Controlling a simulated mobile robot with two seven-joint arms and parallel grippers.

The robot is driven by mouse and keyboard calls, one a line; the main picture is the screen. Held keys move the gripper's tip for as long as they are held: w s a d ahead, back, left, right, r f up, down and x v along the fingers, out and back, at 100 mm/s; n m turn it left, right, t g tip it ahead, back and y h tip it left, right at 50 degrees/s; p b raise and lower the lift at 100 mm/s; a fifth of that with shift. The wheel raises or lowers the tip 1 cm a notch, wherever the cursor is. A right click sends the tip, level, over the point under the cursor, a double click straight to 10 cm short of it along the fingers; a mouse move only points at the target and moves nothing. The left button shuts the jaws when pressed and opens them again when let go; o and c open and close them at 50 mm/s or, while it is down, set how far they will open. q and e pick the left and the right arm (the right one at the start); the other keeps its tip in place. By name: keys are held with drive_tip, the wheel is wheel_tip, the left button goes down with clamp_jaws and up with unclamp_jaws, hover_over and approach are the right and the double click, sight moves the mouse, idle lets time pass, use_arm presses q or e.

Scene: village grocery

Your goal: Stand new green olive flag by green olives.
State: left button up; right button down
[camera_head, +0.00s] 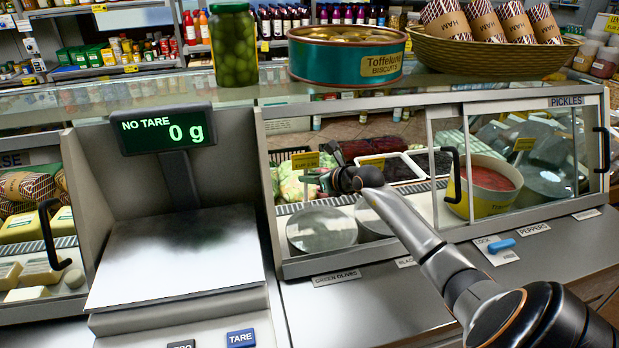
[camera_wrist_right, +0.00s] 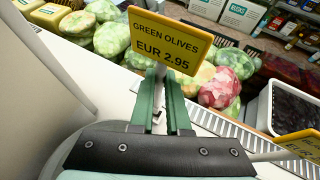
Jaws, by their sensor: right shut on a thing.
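My right gripper (camera_head: 326,181) reaches through the open front of the pickles case. In the right wrist view its green fingers (camera_wrist_right: 162,118) are shut on the stem of a yellow flag (camera_wrist_right: 172,50) reading "GREEN OLIVES EUR 2.95". The flag is upright and slightly tilted; it also shows in the head view (camera_head: 305,160). A round grey lid (camera_head: 321,230) stands behind the "GREEN OLIVES" label (camera_head: 336,277), below and in front of the gripper. Whether the stem touches anything underneath is hidden by the fingers. My left gripper is not in view.
Another round lid (camera_head: 378,219) sits right of the first, partly behind my arm. Dark trays and a second yellow flag (camera_wrist_right: 300,146) are close on the right. Glass panes (camera_head: 447,160) cover the case's right part. A scale (camera_head: 175,255) stands left.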

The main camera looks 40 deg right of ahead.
sight(307, 190)
drive_tip(key=shift+f, duration=0.35)
drive_tip(key=shift+f+b, duration=0.25)
drive_tip(key=shift+b, duration=0.05)
idle(0.5)
drive_tip(key=shift+f, duration=0.3)
idle(0.4)
drive_tip(key=shift+f+b, duration=0.65)
drive_tip(key=shift+f, duration=0.5)
idle(0.8)
drive_tip(key=c, duration=0.8)
unclamp_jaws()
drive_tip(key=shift+c, duration=0.6)
drive_tip(key=shift+s, duration=0.1)
